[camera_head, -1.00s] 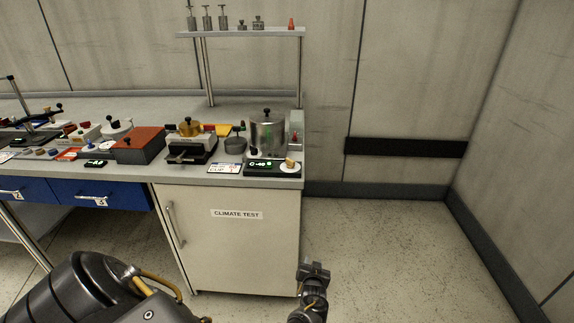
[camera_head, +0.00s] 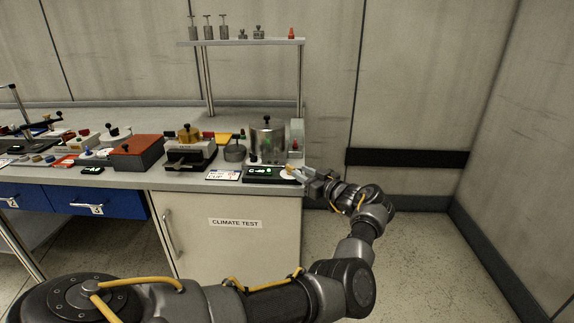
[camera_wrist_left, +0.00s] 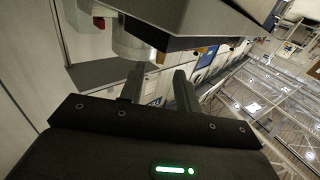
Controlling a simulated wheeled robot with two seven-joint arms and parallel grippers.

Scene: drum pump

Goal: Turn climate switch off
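The climate switch (camera_head: 288,168) is a small tan knob on a round white dial. It sits at the right end of a black control panel (camera_head: 258,174) with a green lit display, at the bench's front right corner. My left gripper (camera_head: 298,174) reaches in from the right, its fingertips right beside the knob and partly covering the dial. In the left wrist view the two fingers (camera_wrist_left: 158,74) stand apart. A small tan piece (camera_wrist_left: 161,57) shows just beyond the tips; I cannot tell whether they touch it. My right gripper is not in view.
A metal cylinder (camera_head: 267,139) stands right behind the panel. A small dark pot (camera_head: 235,152) and a white label card (camera_head: 222,175) are to its left. A shelf post (camera_head: 301,78) rises behind. Free floor lies right of the cabinet (camera_head: 228,252).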

